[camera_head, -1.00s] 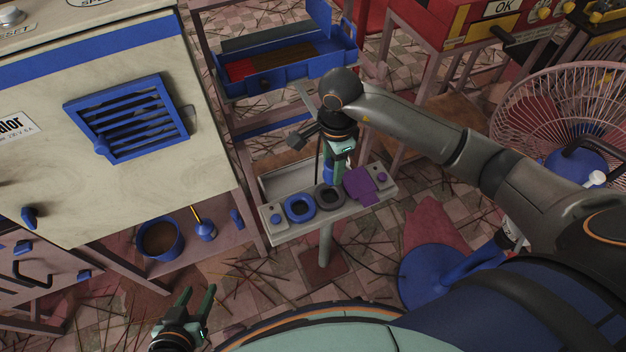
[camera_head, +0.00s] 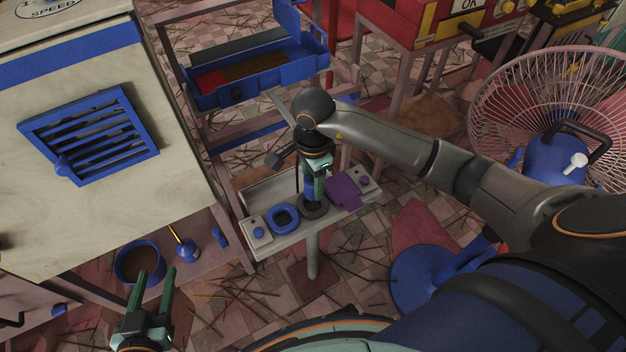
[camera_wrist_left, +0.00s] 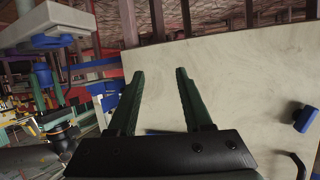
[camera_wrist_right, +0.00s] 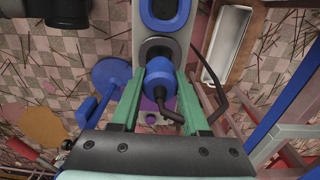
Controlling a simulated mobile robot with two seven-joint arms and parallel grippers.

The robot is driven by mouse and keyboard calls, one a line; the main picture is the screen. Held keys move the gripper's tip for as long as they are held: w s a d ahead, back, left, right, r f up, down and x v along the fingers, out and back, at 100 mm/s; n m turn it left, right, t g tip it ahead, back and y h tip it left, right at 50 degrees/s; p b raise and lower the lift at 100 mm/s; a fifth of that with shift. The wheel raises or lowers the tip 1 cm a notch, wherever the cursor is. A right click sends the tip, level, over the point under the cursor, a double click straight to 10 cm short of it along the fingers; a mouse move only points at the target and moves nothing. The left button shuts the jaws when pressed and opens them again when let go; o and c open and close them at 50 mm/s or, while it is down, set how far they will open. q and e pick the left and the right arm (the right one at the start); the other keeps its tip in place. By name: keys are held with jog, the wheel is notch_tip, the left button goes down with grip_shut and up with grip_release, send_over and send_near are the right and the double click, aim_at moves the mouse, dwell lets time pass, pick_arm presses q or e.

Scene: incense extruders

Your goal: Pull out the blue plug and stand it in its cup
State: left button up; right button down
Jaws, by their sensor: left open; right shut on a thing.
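The blue plug (camera_wrist_right: 159,82) shows in the right wrist view between the fingers of my right gripper (camera_wrist_right: 158,98), which is shut on it. A black cable runs from the plug to the right. In the head view the right gripper (camera_head: 315,188) hangs over the small grey shelf, close to the dark-ringed cup (camera_head: 313,208); it mostly hides the plug there. Whether the plug touches that cup is unclear. The blue-ringed cup (camera_head: 283,218) stands just left of the dark one and looks empty. My left gripper (camera_head: 153,282) is open and empty at lower left.
A purple piece (camera_head: 344,190) lies on the shelf's right part. A blue tray (camera_head: 262,82) is behind. The large beige cabinet (camera_head: 130,190) stands left, with a blue pot (camera_head: 138,265) beneath. The fan (camera_head: 556,150) stands at right.

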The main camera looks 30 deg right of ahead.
jog(key=shift+f+b, duration=0.35)
jog(key=shift+f, duration=0.2)
pick_arm(q)
notch_tip(320, 180, up, 7)
jog(key=w+m+t+h, duration=0.1)
jog(key=w+t, duration=0.1)
jog(key=t, duration=0.1)
pick_arm(e)
jog(key=shift+f, duration=0.3)
pick_arm(q)
jog(key=shift+f+b, duration=0.1)
jog(key=shift+b, duration=0.25)
jog(key=shift+f+b, duration=1.25)
pick_arm(e)
jog(key=shift+f, duration=1.5)
jog(key=shift+c, duration=1.6)
grip_release()
jog(key=shift+r, duration=0.1)
